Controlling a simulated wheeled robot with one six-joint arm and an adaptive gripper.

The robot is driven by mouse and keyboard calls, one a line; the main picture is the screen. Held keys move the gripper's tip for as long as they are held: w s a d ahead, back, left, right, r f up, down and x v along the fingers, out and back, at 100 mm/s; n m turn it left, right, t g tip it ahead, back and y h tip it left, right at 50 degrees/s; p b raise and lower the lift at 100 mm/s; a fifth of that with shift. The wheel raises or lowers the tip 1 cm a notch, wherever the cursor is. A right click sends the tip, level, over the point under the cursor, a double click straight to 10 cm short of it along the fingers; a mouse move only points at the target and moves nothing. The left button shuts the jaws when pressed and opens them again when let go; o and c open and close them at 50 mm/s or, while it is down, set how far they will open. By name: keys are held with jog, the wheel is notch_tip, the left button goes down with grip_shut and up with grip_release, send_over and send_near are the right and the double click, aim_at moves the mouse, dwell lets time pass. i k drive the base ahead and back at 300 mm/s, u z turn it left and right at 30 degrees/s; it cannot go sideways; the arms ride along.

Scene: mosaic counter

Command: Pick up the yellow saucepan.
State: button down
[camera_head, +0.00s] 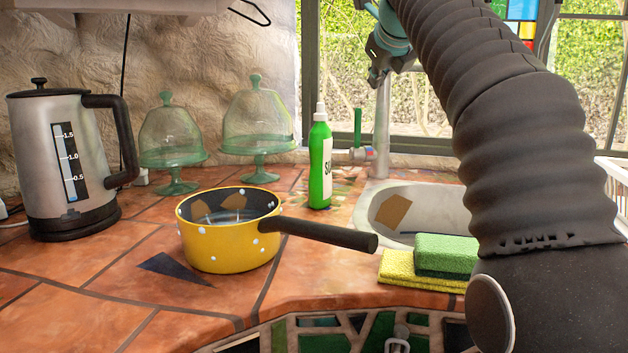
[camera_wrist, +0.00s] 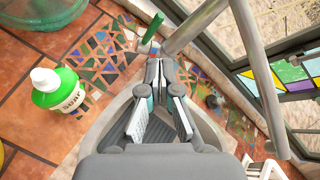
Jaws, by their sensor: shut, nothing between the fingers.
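The yellow saucepan (camera_head: 230,246) with white dots and a dark inside stands upright on the tiled counter, left of the sink, in the head view. Its black handle (camera_head: 325,235) points right, toward the sink's front edge. My gripper (camera_head: 376,78) is raised high above the back of the sink, near the window, well apart from the saucepan. In the wrist view my gripper (camera_wrist: 158,68) is shut with its fingertips together and nothing in it.
A green soap bottle (camera_head: 320,160) stands behind the saucepan. A kettle (camera_head: 62,160) and two green glass cake stands (camera_head: 170,145) (camera_head: 257,130) are left and behind. A green sponge (camera_head: 446,254) on a yellow cloth (camera_head: 405,270) lies right of the handle. A tap (camera_head: 381,130) rises behind the sink.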

aim_at(228, 230)
jog(key=k, duration=0.9)
